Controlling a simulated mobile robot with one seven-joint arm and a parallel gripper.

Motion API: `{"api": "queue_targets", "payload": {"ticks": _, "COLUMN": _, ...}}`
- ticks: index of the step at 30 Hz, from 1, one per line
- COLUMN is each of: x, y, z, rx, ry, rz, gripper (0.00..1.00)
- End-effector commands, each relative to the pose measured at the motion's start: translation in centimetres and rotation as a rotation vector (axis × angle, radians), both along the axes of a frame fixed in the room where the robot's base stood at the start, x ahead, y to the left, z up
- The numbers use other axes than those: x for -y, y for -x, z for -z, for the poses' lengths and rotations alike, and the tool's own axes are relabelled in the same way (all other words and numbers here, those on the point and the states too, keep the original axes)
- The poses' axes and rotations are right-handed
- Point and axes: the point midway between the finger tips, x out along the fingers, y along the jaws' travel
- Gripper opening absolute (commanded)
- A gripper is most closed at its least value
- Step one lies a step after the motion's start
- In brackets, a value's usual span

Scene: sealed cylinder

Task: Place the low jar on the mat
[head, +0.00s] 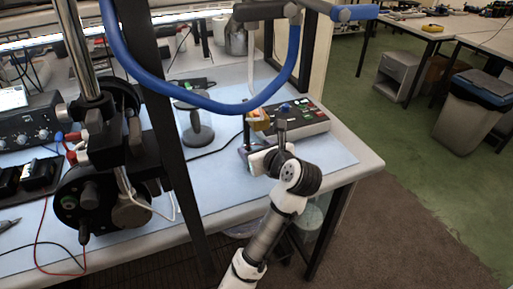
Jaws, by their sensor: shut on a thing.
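My gripper (250,140) is at the end of my white and black arm, over the right part of the table. It is shut on a small amber-brown thing, which looks to be the low jar (260,122). The wrist and fingers hide much of it, and I cannot tell whether it touches the surface below. A light blue mat (320,158) covers much of the table top and lies around and under the gripper.
A control box (300,121) with buttons stands just right of my gripper. A blue hose (190,97) and a dark upright post (175,130) cross in front. Mat at right front is clear.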

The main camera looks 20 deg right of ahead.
Motion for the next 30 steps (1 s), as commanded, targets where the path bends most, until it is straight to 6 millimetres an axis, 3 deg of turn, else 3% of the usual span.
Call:
{"api": "queue_targets", "payload": {"ticks": 8, "x": 0.0, "y": 0.0, "z": 0.5, "rx": 0.000, "ry": 0.000, "rz": 0.000, "gripper": 0.27}}
{"api": "queue_targets", "payload": {"ticks": 9, "x": 0.0, "y": 0.0, "z": 0.4, "rx": -0.001, "ry": 0.000, "rz": 0.000, "gripper": 0.62}}
{"api": "queue_targets", "payload": {"ticks": 13, "x": 0.0, "y": 0.0, "z": 0.4, "rx": -0.001, "ry": 0.000, "rz": 0.000, "gripper": 0.80}}
{"api": "queue_targets", "payload": {"ticks": 24, "x": 0.0, "y": 0.0, "z": -0.4, "rx": 0.001, "ry": 0.000, "rz": 0.000, "gripper": 0.80}}
{"api": "queue_targets", "payload": {"ticks": 30, "x": 0.5, "y": 3.1, "z": -1.2, "rx": 0.002, "ry": 0.001, "rz": 0.006, "gripper": 0.80}}
